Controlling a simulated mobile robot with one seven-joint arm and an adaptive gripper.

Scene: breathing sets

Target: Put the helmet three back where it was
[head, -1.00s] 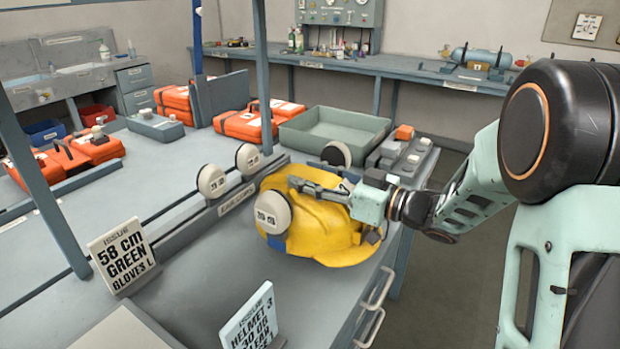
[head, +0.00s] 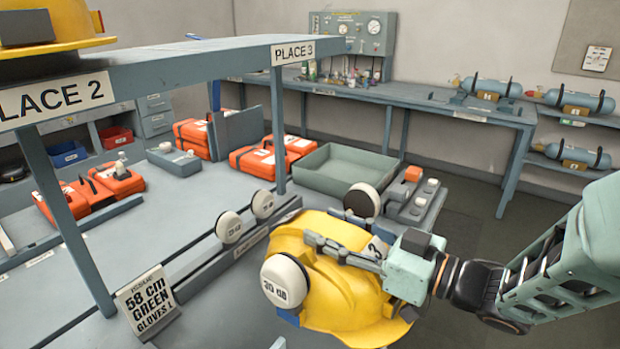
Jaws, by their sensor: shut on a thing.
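My gripper (head: 345,252) is shut on the yellow helmet (head: 345,300). The helmet carries a white round ear cup (head: 284,281) marked 30 dB, and a dark-edged ear cup (head: 362,201) shows behind it. I hold the helmet in front of the shelf, lower than its top and near the right end of the bench. The grey shelf (head: 190,75) has a PLACE 3 label (head: 293,50) at its right end and a PLACE 2 label (head: 52,101) at the left. The shelf top by PLACE 3 looks bare. Part of another yellow helmet (head: 55,30) sits above PLACE 2.
Two ear cups, one (head: 229,227) nearer and one (head: 262,204) farther, stand on a rail below the shelf. A glove sign (head: 148,300) stands at the front. A shelf post (head: 278,130) rises behind the helmet. A green tray (head: 342,170) and orange cases (head: 270,158) lie beyond.

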